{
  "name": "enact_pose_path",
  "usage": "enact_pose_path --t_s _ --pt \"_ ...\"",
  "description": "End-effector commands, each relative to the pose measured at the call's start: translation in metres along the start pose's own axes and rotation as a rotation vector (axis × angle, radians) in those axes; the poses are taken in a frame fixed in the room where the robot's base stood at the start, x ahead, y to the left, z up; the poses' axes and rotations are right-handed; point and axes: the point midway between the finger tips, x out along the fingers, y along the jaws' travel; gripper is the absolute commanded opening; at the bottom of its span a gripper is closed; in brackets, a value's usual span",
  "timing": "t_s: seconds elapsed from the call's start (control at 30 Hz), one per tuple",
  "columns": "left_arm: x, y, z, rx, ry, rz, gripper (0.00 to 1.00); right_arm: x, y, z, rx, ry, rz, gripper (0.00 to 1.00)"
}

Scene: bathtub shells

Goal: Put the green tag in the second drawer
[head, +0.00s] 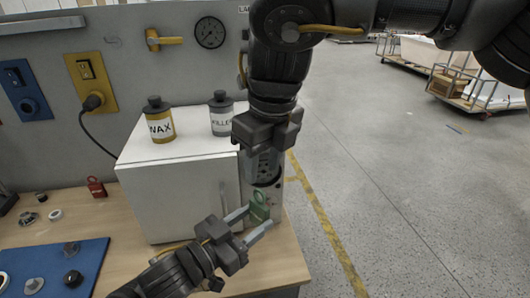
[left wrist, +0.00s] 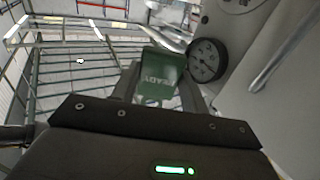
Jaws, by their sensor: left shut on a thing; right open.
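The green tag (head: 259,207) is held upright between the fingertips of my left gripper (head: 260,217), at the right end of the bench. In the left wrist view the green tag (left wrist: 160,76) shows white lettering, "READY", between the two fingers. My right gripper (head: 264,178) points down just above and behind the tag. It is open, with its fingertips largely hidden. A white cabinet (head: 180,195) stands to the left of both grippers. No drawer front can be made out clearly; my right arm covers the area beside the cabinet.
A yellow WAX bottle (head: 160,122) and a grey bottle (head: 221,115) stand on the cabinet. A red tag (head: 96,187), small round parts and a blue mat (head: 55,262) are on the wooden bench (head: 120,215). Open floor (head: 380,180) lies right of the bench.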

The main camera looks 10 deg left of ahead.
Motion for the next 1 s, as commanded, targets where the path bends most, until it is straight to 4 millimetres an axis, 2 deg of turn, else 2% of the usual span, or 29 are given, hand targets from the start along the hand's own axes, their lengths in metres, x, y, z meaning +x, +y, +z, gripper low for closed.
enact_pose_path --t_s 0.3,0.5,0.7,0.97,1.0 --pt "0.0 0.0 0.0 0.0 0.0 0.0 0.22 0.061 0.0 -0.001 -0.001 0.003 0.003 0.41" --pt "0.0 0.0 0.0 0.0 0.0 0.0 0.22 0.087 0.001 0.0 -0.002 0.001 0.001 0.41" --pt "0.0 0.0 0.0 0.0 0.0 0.0 0.22 0.098 0.001 0.0 -0.001 0.0 0.002 0.41" --pt "0.0 0.0 0.0 0.0 0.0 0.0 0.22 0.099 0.0 0.0 0.0 0.0 0.001 0.41" --pt "0.0 0.0 0.0 0.0 0.0 0.0 0.22 0.099 0.0 0.0 0.0 0.0 0.001 0.37"
